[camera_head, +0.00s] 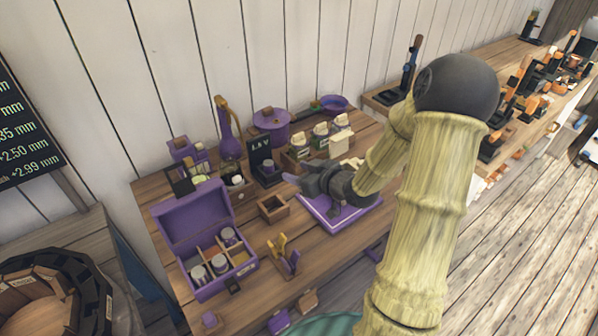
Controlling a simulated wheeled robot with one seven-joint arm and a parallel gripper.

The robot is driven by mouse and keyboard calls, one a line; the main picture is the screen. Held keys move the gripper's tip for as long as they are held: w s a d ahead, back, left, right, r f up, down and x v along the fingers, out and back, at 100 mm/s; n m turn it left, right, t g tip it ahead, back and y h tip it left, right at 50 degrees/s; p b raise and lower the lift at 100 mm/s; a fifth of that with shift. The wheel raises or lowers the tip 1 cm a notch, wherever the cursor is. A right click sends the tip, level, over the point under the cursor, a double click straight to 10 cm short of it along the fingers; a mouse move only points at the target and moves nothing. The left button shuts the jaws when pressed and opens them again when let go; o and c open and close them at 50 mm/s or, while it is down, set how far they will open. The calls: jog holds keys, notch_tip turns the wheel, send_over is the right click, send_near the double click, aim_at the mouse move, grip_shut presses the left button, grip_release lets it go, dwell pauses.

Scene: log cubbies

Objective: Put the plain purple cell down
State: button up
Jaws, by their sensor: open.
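My gripper (300,182) is dark grey and hangs over the table, just above a flat purple tray (355,222). Its jaws are open. A small purple shape shows at its fingertips; I cannot tell whether that is a cell or part of the gripper. An open purple case (190,210) with compartments stands to the left. I cannot tell which cell is the plain purple one. The arm hides part of the tray.
A small empty wooden box (272,208) stands between case and tray. A yellow-handled tool (285,258) stands in front.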

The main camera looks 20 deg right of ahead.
jog(key=s+a+m+g+h, duration=0.1)
jog(key=s+g+h, duration=0.1)
jog(key=s, duration=0.4)
jog(key=s+a+r+m+g+h, duration=0.1)
jog(key=s+a+m+g, duration=0.1)
jog(key=s+g, duration=0.2)
jog(key=s+a+r+m+g+h, duration=0.1)
jog(key=s+m+g+h, duration=0.1)
jog(key=s, duration=0.7)
jog(key=shift+s+a+g+h, duration=0.3)
jog(key=shift+s+a+g, duration=0.1)
jog(key=shift+g, duration=0.4)
jog(key=shift+w, duration=0.1)
dwell(0.9)
jog(key=shift+c, duration=1.4)
